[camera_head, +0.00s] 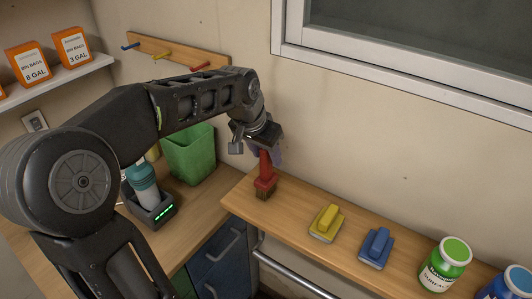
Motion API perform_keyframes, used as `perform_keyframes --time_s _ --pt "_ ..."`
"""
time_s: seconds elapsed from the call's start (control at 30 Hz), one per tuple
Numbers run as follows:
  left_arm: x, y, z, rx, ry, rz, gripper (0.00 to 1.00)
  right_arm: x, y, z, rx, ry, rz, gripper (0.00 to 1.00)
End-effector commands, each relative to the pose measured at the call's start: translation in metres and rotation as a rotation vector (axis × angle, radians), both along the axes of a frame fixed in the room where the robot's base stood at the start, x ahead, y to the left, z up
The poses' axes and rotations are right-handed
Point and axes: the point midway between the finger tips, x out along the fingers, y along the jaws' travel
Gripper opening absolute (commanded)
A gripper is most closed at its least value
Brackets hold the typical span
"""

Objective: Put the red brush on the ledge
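The red brush (265,181) is upright with its bristles down, over the left end of the wooden ledge (296,205) along the wall. It appears at or just above the ledge surface; I cannot tell if it touches. My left gripper (259,150) is directly above the brush, at the top of its handle. The gripper and wrist partly hide the handle top, so its grip on the brush is unclear. My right gripper is not in view.
On the ledge to the right are a yellow brush (327,223), a blue brush (376,247), a green-lidded jar (444,263) and a blue jar (510,285). A green bin (190,156) and a bottle (143,184) stand on the left counter. A metal rail (293,275) runs below the ledge.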

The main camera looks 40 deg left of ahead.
Motion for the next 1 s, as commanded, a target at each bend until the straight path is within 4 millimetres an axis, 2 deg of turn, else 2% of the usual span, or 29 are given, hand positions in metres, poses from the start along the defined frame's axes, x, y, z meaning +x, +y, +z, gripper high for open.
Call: perform_keyframes --time_s 0.27,0.43,0.57,0.9,1.0 --pt "0.000 0.000 0.002 0.000 0.000 0.000 0.45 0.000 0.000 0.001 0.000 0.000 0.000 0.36" --pt "-0.002 0.000 0.011 0.001 -0.004 0.000 0.45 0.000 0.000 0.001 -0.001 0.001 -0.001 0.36" --pt "-0.010 0.000 0.030 0.001 -0.006 -0.001 0.45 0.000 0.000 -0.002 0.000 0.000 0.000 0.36" --pt "-0.037 -0.001 0.094 0.001 -0.004 -0.001 0.45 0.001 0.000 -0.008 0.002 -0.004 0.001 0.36" --pt "-0.042 -0.001 0.106 0.001 -0.004 -0.001 0.45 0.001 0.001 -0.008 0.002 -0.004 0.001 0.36"
